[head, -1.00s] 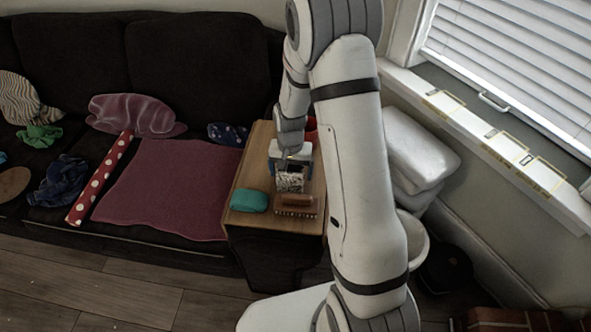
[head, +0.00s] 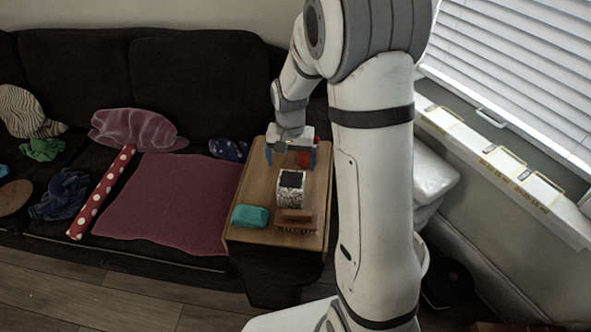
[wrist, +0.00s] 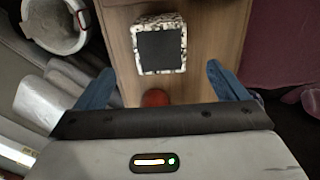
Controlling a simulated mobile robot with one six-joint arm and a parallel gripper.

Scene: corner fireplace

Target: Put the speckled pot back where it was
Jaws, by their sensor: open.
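The speckled pot (head: 291,193), black and white with a dark square top, stands upright on the small wooden side table (head: 256,180). In the wrist view the pot (wrist: 160,47) is beyond the fingertips, with clear table around it. My gripper (head: 291,158) is open and empty, above the back part of the table and behind the pot. Its two blue fingers (wrist: 160,82) are spread wide and apart from the pot.
A teal item (head: 250,216) and a brown brush-like block (head: 296,220) lie at the table's front. A red round object (head: 304,159) is near my gripper. The dark sofa (head: 80,80) stands to the left; a window sill (head: 490,150) is at right.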

